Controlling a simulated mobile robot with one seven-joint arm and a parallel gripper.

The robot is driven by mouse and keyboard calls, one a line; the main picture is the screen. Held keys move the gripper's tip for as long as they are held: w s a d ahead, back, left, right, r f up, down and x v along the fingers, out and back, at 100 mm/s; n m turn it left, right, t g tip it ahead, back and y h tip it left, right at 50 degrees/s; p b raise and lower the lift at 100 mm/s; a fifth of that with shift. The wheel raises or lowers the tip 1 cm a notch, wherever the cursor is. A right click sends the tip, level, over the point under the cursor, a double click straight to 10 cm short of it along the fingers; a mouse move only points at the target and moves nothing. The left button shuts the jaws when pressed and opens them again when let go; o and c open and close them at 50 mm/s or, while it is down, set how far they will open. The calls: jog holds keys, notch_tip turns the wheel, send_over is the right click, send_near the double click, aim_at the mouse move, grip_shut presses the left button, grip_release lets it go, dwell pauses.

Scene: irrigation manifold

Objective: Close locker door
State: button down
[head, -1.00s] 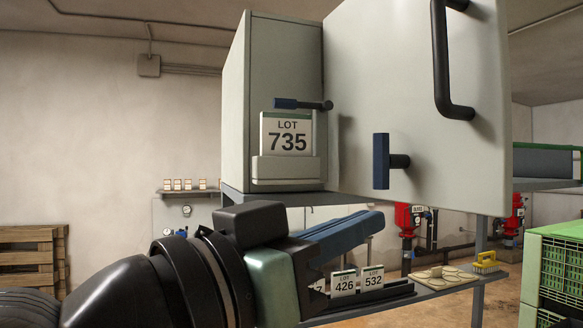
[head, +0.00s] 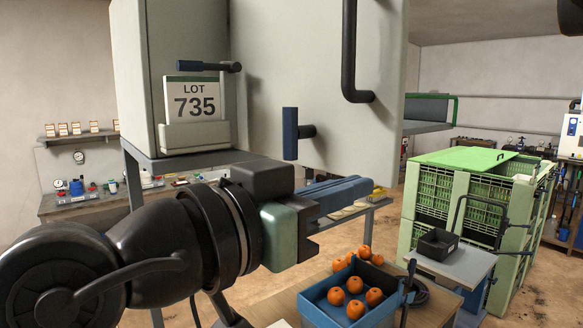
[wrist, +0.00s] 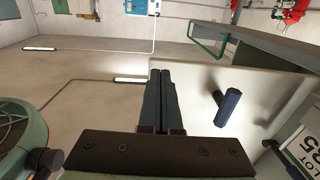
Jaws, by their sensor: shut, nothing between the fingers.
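The grey locker (head: 185,25) stands at the upper left on a dark frame, with a LOT 735 card (head: 195,98) on its face. Its broad pale door (head: 345,125) reaches right at an angle to that face and appears open. The door carries a long black handle (head: 348,50) and a blue-ended lever (head: 290,133). My gripper (head: 366,187) is shut and empty, its blue fingers level near the door's lower edge. In the wrist view, the closed fingers (wrist: 160,72) overlap the left edge of the door (wrist: 195,85); contact cannot be told.
A green slatted crate (head: 425,205) stands at the right. A blue tray (head: 318,312) of oranges sits on a bench at the lower middle. A small side table (head: 470,265) holds a black bin. A shelf with a green frame (head: 430,108) lies beyond the door.

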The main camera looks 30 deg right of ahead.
jog(key=shift+w+d+p, duration=0.2)
jog(key=shift+d+p, duration=0.25)
jog(key=shift+d, duration=0.75)
